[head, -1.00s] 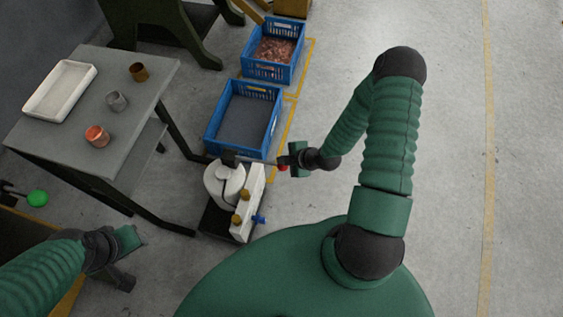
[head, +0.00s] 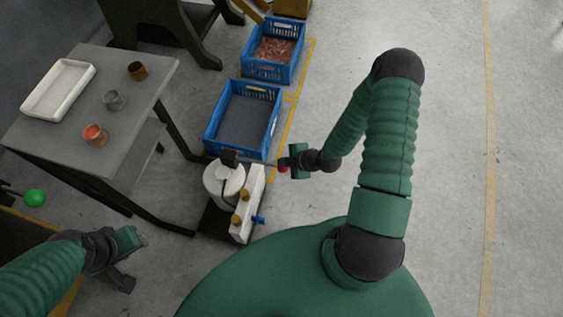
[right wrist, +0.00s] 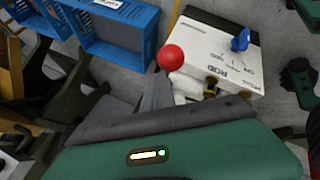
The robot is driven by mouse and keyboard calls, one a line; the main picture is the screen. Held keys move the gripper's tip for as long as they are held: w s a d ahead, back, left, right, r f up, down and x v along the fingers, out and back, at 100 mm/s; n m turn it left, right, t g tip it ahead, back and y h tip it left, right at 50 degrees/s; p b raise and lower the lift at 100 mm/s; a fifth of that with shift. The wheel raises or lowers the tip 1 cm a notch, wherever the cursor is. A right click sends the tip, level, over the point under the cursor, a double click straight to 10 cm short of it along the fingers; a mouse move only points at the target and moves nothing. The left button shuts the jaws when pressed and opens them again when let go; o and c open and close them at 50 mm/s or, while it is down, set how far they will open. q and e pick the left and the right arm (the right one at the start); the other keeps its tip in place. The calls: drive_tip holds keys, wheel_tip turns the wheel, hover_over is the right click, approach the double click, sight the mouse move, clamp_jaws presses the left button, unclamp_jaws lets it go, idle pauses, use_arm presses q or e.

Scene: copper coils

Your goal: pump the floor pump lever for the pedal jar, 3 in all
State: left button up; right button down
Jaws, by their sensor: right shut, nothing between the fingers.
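The floor pump (head: 248,205) is a white block with a round white vessel (head: 222,182) beside it, on a dark base on the floor. Its lever ends in a red knob (head: 283,169), which shows clearly in the right wrist view (right wrist: 171,57). My right gripper (head: 284,164) is shut and empty, right at the knob; the knob is not between its fingers. I cannot tell whether they touch. My left gripper (head: 130,259) hangs low at the left, away from the pump, and its jaws are unclear. I cannot tell which jar is the pedal jar.
The grey table (head: 55,140) at the left bears a white tray (head: 60,90), a brown cup (head: 138,71), a grey cup (head: 114,100) and a copper cup (head: 95,135). Blue crates (head: 208,140) stand behind the pump; the far one holds copper scraps (head: 274,51). The floor at the right is clear.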

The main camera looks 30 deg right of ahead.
drive_tip(key=shift+s+d+f+b, duration=0.2)
drive_tip(key=shift+f+b, duration=0.6)
drive_tip(key=shift+f, duration=0.35)
drive_tip(key=shift+s+d+f+b, duration=0.1)
drive_tip(key=shift+s+f+b, duration=0.05)
drive_tip(key=shift+f+b, duration=0.85)
idle(1.7)
drive_tip(key=shift+a+p, duration=0.1)
drive_tip(key=shift+p, duration=0.2)
drive_tip(key=shift+w+a+r+p, duration=0.1)
drive_tip(key=shift+w+r+p, duration=0.05)
drive_tip(key=shift+r+p, duration=0.95)
drive_tip(key=shift+w+a+r+p, duration=0.15)
drive_tip(key=shift+w+r+p, duration=0.05)
drive_tip(key=shift+r+p, duration=0.85)
drive_tip(key=shift+w+a+r+p, duration=0.1)
drive_tip(key=shift+w+r+p, duration=0.05)
drive_tip(key=shift+r+p, duration=0.95)
drive_tip(key=shift+r, duration=0.15)
drive_tip(key=r+p, duration=0.2)
drive_tip(key=r, duration=0.1)
drive_tip(key=r+p, duration=0.1)
drive_tip(key=r, duration=0.1)
drive_tip(key=shift+w+a+p, duration=0.25)
drive_tip(key=shift+p, duration=0.15)
